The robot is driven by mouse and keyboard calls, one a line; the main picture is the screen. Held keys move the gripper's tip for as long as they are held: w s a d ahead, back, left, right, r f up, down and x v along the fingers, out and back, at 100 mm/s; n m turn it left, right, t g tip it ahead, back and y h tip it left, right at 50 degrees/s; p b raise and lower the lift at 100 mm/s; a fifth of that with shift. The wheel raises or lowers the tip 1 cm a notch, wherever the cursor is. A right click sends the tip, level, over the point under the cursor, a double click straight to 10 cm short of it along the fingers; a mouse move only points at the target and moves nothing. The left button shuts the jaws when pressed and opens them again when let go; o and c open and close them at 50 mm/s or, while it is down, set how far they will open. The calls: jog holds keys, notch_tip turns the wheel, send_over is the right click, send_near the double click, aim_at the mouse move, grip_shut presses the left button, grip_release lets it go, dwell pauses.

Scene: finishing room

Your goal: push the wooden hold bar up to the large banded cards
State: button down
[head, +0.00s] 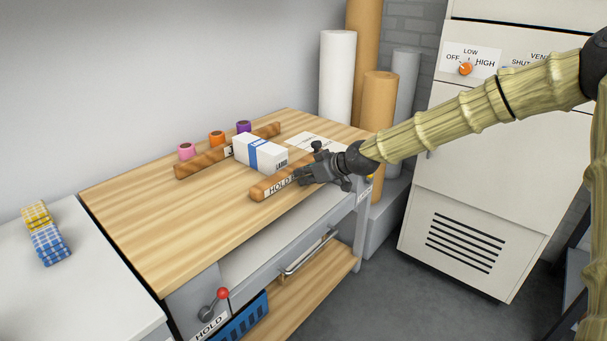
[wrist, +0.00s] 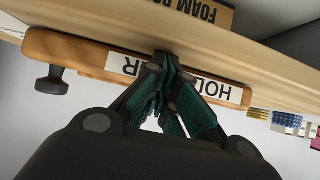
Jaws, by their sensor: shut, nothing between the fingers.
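The wooden hold bar (head: 261,192) lies on the bench top, partly hidden behind my gripper in the head view. In the wrist view the bar (wrist: 85,54) crosses the picture, with an upside-down white label and a black knob near its left end. The large banded cards (head: 252,155), a white block with a blue band, lie just behind the bar with a narrow strip of bench between. My gripper (head: 300,176) is shut and empty at the bar's near side. In the wrist view its fingertips (wrist: 164,62) are at the bar's labelled face; touching is unclear.
A second wooden bar (head: 200,161) lies behind the cards, with pink, orange and purple rolls (head: 217,138) beyond it. A white sheet (head: 318,142) lies to the right. A red-knobbed lever (head: 222,293) is below the bench front. The bench's left part is clear.

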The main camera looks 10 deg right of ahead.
aim_at(295, 182)
jog(key=shift+w+a, duration=0.75)
jog(key=shift+w, duration=0.25)
jog(key=shift+w+a, duration=0.4)
jog(key=shift+w, duration=0.05)
jog(key=shift+s+d, duration=0.1)
jog(key=shift+p+v, duration=1.3)
jog(key=shift+v, duration=1.45)
jog(key=shift+s+d, duration=0.1)
jog(key=shift+f, duration=0.1)
